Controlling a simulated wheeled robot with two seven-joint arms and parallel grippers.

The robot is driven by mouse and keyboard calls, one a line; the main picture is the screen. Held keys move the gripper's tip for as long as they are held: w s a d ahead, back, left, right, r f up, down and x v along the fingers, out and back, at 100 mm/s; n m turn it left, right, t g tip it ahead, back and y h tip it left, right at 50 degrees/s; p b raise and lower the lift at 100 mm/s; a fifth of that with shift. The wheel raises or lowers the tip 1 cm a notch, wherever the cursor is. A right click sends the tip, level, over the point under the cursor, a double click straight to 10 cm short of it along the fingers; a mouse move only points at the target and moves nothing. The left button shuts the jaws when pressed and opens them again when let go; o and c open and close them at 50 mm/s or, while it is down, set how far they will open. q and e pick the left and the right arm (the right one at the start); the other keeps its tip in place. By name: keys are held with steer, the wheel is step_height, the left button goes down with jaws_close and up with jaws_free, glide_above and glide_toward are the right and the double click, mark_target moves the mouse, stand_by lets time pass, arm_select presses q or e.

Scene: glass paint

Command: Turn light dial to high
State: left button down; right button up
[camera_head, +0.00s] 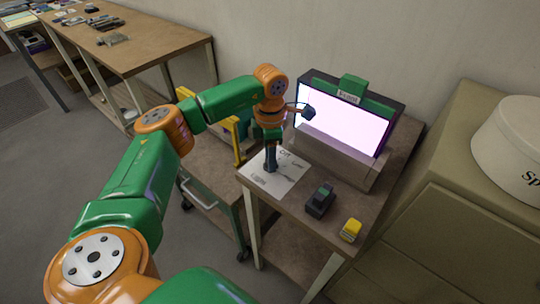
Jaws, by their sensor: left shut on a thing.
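A light box with a brightly lit, pale screen (345,118) stands at the back of a small brown table. A white labelled panel (260,178) lies flat on the table in front of it; its small print is hard to read. My left gripper (270,168) points down onto this panel. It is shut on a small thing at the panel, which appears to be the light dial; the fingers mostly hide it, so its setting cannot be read. My right gripper is not in view.
A dark device (320,200) and a small yellow object (351,230) sit on the table to the right of the panel. A cart (205,195) stands close on the left. A beige cabinet (440,215) with a white round container (515,145) is at right.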

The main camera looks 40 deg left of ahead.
arm_select(q)
steer(key=shift+r+m, duration=0.1)
steer(key=shift+m, duration=0.4)
steer(key=c, duration=0.5)
jaws_free()
steer(key=shift+d, duration=0.1)
step_height(320, 180, up, 7)
steer(key=shift+b, duration=0.5)
